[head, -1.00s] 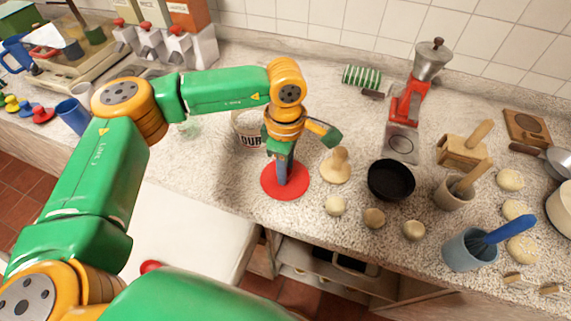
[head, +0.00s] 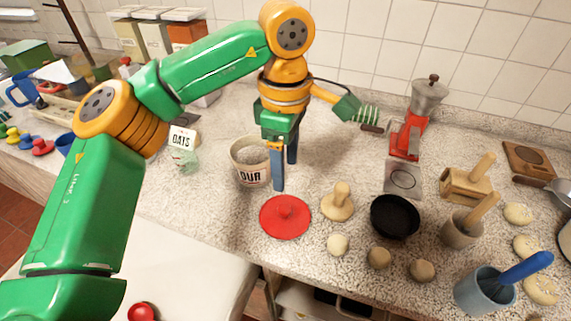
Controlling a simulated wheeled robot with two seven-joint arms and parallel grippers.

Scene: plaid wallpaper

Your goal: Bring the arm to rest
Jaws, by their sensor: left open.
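My left arm (head: 215,75) comes in from the left in green and orange and bends down over the counter. My left gripper (head: 284,170) is open and empty, its fingers pointing down. It hangs above and behind a red round disc (head: 298,228) with a small knob in its middle, which lies on the counter. The fingers look apart from the disc. My right gripper is not in view.
A tub (head: 250,172) marked with letters stands just left of the gripper. A wooden knobbed press (head: 338,203), a black pan (head: 394,216) and dough balls (head: 379,258) lie to the right. A red grinder (head: 410,130) stands behind.

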